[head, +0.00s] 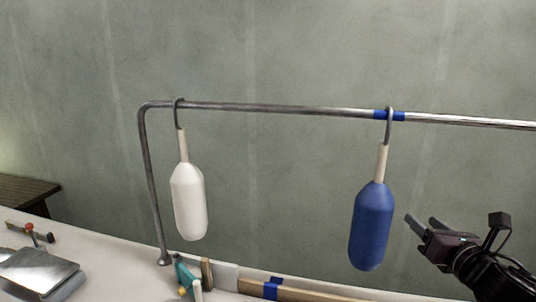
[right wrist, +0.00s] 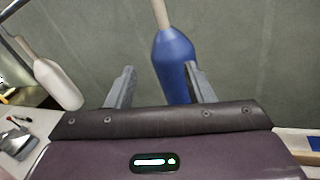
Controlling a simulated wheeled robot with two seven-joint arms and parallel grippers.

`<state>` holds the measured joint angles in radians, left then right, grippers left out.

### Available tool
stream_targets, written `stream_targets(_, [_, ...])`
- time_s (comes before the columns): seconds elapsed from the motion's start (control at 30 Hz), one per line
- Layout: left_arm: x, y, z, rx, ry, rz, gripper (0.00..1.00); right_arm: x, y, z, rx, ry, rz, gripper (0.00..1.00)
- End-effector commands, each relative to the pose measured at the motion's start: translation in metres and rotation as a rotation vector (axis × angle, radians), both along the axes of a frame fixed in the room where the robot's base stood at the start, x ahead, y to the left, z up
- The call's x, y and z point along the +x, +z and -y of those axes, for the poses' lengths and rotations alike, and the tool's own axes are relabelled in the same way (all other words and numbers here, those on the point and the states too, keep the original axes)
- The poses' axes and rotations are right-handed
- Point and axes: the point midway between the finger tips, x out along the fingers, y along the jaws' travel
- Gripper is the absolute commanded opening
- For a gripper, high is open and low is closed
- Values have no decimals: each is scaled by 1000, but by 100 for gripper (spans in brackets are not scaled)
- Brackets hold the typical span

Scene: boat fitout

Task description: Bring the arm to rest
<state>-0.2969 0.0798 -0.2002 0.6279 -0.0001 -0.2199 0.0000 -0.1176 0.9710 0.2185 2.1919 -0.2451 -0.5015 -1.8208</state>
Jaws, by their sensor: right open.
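My right gripper (head: 426,226) is at the right of the head view, just right of the blue fender (head: 371,226), open and empty. In the right wrist view its two fingers (right wrist: 160,85) stand apart, with the blue fender (right wrist: 176,62) showing beyond them, nearer the right finger. The blue fender hangs by a hook from the metal rail (head: 270,107), over a blue tape band. A white fender (head: 188,202) hangs from the same rail further left; it also shows in the right wrist view (right wrist: 58,85). My left gripper is not in view.
A pale work surface (head: 110,257) runs below the rail. On it are a metal box-like object (head: 38,272), a red-knobbed tool (head: 30,233), a teal tool (head: 183,275) and a wooden strip with blue tape (head: 310,294). A dark bench (head: 25,190) stands at far left.

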Motion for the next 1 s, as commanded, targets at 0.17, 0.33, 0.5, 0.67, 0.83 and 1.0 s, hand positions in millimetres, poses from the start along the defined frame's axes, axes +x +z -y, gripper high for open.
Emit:
stream_targets(0.17, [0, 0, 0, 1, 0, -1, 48, -8, -37, -3, 222, -72, -85, 48])
stream_targets(0.33, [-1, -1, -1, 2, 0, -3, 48, -24, -85, -9, 527, -194, -196, 48])
stream_targets(0.5, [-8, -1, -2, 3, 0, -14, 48, -56, -147, -24, 942, -399, -330, 48])
stream_targets(0.67, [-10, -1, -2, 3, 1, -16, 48, -113, -214, -54, 1464, -751, -461, 48])
stream_targets(0.83, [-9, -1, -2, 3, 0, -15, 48, -168, -254, -84, 1846, -1117, -506, 48])
stream_targets(1.0, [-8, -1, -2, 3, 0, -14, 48, -211, -273, -111, 2090, -1441, -493, 48])
